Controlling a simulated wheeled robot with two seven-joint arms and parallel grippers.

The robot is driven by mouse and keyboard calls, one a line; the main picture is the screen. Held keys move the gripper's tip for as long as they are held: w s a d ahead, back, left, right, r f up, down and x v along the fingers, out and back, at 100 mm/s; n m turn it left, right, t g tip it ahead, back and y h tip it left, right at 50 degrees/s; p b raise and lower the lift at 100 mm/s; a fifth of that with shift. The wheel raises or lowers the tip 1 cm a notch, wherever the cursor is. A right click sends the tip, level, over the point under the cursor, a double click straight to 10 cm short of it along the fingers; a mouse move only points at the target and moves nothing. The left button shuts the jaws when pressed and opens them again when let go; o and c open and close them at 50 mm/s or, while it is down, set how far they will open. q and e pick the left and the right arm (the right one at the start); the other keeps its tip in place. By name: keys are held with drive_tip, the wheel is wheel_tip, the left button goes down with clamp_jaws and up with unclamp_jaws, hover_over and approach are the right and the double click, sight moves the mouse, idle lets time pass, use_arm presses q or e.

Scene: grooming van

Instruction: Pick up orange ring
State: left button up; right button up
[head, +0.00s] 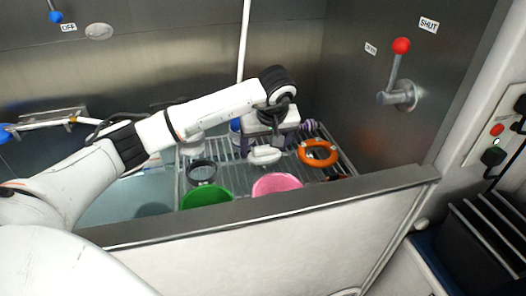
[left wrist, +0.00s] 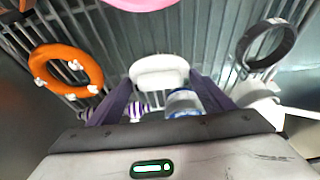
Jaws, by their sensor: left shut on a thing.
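The orange ring (head: 318,163) lies on the wire rack inside the tub in the head view, to the right of my left gripper (head: 264,150). It also shows at the left of the left wrist view (left wrist: 93,65), with small white pieces on it, apart from my fingers. My left gripper is shut on a white rounded thing (head: 264,156), which sits between the purple fingers in the left wrist view (left wrist: 160,72). The ring is not in the jaws. My right gripper is not in view.
A pink bowl (head: 277,183), a green bowl (head: 207,196) and a dark ring (head: 201,170) are near the tub's front wall (head: 270,207). A purple striped thing (left wrist: 137,109) and a blue-and-clear thing (left wrist: 185,102) are near the gripper. A red-knobbed lever (head: 400,62) sticks out at right.

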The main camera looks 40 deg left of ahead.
use_arm(q)
drive_tip(key=o, duration=1.1)
drive_tip(key=v, duration=1.2)
